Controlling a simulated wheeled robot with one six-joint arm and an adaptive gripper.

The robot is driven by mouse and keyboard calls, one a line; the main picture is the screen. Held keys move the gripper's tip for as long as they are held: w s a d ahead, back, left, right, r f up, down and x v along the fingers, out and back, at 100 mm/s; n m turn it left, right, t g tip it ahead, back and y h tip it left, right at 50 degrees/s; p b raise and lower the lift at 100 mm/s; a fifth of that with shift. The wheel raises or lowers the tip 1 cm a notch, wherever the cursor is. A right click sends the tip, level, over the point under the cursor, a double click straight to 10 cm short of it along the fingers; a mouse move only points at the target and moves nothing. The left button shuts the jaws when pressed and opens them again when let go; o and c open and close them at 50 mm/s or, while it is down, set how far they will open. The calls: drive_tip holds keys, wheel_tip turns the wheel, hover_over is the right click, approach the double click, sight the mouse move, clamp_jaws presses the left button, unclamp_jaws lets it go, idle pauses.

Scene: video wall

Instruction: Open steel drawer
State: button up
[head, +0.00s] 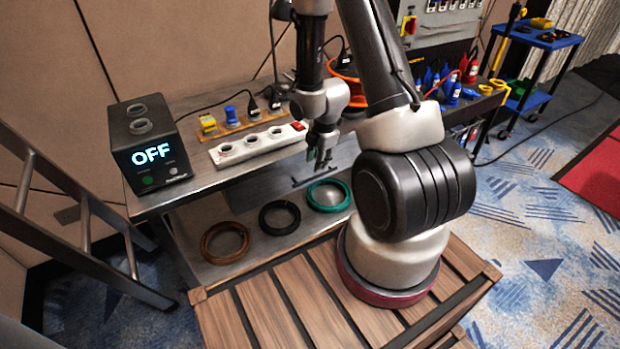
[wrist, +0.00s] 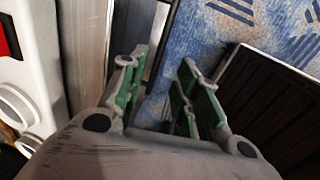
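The steel drawer (head: 262,200) is set in the front of the grey metal workbench, and its front panel looks flush with the bench. A dark bar handle (head: 310,181) runs across the panel. My gripper (head: 320,163) points down just above the handle's right part. In the wrist view my gripper (wrist: 160,85) has its two green-padded fingers apart, with nothing seen held between them. A grey metal edge (wrist: 152,45) shows beyond the fingertips. I cannot tell whether a finger touches the handle.
A brown ring (head: 225,243), a black ring (head: 280,217) and a green ring (head: 329,195) lie below the drawer. A white power strip (head: 258,144) and a black box reading OFF (head: 150,145) stand on the bench. A ladder (head: 85,220) leans at left.

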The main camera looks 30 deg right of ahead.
sight(315, 178)
drive_tip(key=f, duration=0.2)
drive_tip(key=w+f, duration=0.1)
drive_tip(key=f, duration=0.4)
drive_tip(key=shift+w+f, duration=0.15)
drive_tip(key=shift+w, duration=0.1)
drive_tip(key=shift+c, duration=0.5)
clamp_jaws()
